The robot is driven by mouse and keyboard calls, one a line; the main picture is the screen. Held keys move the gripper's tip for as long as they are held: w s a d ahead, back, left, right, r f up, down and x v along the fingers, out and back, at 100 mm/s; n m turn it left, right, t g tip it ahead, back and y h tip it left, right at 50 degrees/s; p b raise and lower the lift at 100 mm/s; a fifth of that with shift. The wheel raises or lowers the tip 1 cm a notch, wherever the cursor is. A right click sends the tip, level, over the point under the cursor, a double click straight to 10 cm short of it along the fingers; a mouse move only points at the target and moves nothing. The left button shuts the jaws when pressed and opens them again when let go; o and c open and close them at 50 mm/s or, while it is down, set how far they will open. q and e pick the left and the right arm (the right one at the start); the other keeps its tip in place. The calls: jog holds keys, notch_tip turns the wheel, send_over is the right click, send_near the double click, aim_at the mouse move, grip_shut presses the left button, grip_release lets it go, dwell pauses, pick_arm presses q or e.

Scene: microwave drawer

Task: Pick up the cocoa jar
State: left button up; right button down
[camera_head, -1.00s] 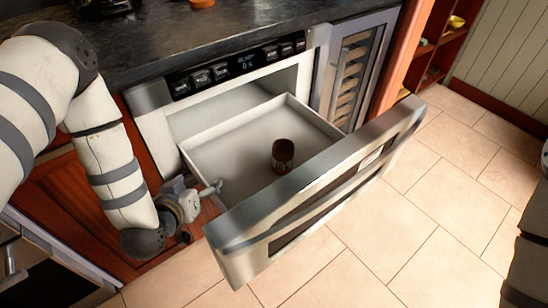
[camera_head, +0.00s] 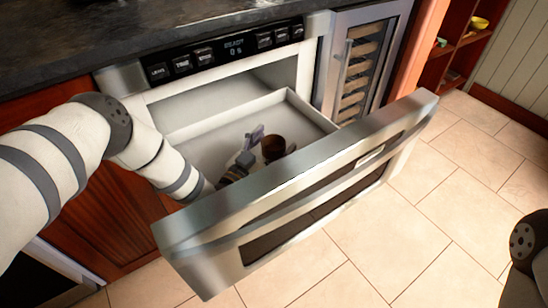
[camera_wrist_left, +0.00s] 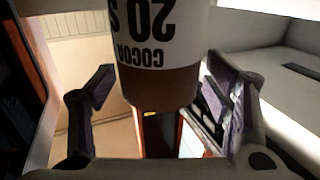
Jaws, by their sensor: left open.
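The cocoa jar (camera_head: 273,146) is a small brown, round jar standing in the open microwave drawer (camera_head: 195,132). In the left wrist view the jar (camera_wrist_left: 160,85) is close up, with a white label band reading COCOA upside down. My left gripper (camera_head: 258,150) is inside the drawer, low beside the jar. In the left wrist view its two fingers (camera_wrist_left: 155,95) are spread, one on each side of the jar, with a gap at the left finger. The right finger looks close to the jar; I cannot tell if it touches. My right gripper is out of view.
The drawer's thick steel front (camera_head: 300,195) stands in front of the jar and hides part of my left wrist. The control panel (camera_head: 225,53) and dark countertop (camera_head: 150,30) are above. Tiled floor (camera_head: 440,230) lies open to the right.

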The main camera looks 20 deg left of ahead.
pick_arm(q)
jog(key=c, duration=1.6)
grip_shut()
jog(key=shift+r, duration=0.15)
